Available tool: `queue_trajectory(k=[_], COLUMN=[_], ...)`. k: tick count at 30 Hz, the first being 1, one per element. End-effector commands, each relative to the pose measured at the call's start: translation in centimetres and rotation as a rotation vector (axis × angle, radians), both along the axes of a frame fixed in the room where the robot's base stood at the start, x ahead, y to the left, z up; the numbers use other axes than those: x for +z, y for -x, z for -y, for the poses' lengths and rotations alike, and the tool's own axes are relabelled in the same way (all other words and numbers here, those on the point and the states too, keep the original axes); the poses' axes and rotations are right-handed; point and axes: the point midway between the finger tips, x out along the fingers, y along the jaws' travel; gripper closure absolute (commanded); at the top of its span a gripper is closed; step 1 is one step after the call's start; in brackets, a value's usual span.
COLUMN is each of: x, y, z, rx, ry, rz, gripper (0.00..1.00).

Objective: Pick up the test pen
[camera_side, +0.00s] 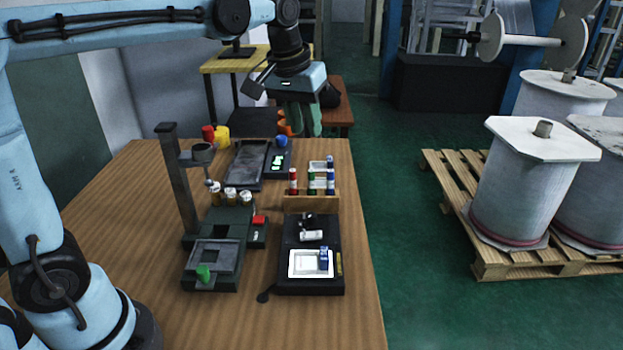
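Several slim pens stand upright in a small wooden rack (318,201) at the back right of the table. They include a red-and-white pen (293,181), a green one (312,182) and a blue one (330,178). The frame does not show which of them is meant by the test pen. My gripper (303,128) points down above and behind the rack, near the table's far edge. It is apart from the pens. Its pale green fingers are small and dim, so I cannot tell how far apart they are or see anything held.
A black device with a lit white tray (297,264) stands in front of the rack. A dark stand with a tall post (178,185) is left of it. Red, yellow, orange and blue round items sit at the back. The table's right edge is close to the rack.

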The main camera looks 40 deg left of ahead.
Motion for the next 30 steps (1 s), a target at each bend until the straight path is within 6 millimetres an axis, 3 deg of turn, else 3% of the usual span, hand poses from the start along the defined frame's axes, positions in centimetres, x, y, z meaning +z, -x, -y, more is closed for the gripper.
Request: queue_trajectory(k=[6, 12, 22, 30], x=[-0.4, -1.7, -3.4, -7.2], y=[-4.7, -7.4, -8.6, -8.5], z=[-0.5, -0.9, -1.1, -1.0], rx=[0.099, 0.178, 0.223, 0.221], ry=[0.022, 0.031, 0.035, 0.035], rz=[-0.119, -0.211, -0.263, -0.261], gripper=[0.70, 0.70, 0.70, 0.70])
